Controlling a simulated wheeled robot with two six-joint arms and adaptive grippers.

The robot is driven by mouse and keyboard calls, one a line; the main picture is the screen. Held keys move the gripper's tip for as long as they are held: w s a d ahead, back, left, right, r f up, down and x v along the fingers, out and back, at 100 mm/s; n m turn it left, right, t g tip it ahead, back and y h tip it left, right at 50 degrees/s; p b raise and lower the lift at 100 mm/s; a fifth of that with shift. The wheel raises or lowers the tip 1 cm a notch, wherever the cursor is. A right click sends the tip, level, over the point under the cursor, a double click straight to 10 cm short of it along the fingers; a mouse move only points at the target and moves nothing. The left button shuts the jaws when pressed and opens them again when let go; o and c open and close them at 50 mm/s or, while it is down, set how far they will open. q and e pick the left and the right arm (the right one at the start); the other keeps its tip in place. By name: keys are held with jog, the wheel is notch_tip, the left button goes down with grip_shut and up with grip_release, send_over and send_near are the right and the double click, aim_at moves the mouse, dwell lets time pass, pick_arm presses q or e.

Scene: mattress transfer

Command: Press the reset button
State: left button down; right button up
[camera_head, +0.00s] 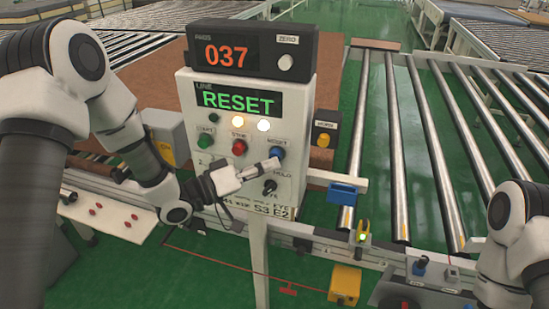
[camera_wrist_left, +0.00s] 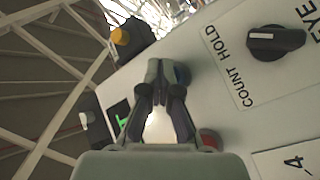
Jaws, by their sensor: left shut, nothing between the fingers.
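The blue reset button (camera_head: 278,152) is on the right side of the white control panel (camera_head: 290,110), under a small label. My left gripper (camera_head: 270,164) is shut and empty, its fingertips at the lower edge of the blue button. In the left wrist view the closed fingers (camera_wrist_left: 160,70) cover most of the button, and a blue edge (camera_wrist_left: 183,74) shows beside them. I cannot tell whether they touch or press it. The panel's display (camera_head: 238,102) reads RESET in green. My right gripper is not in view.
A green button (camera_head: 204,142), a red button (camera_head: 239,147) and a black knob (camera_head: 269,187) are close by on the panel. A counter (camera_head: 253,52) on top reads 037. Roller conveyors (camera_head: 410,140) lie to the right and behind.

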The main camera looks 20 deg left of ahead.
pick_arm(q)
jog(key=shift+w, duration=0.65)
dwell(0.5)
jog(key=shift+s, duration=1.25)
jog(key=s, duration=0.5)
jog(key=shift+a, duration=0.1)
dwell(0.3)
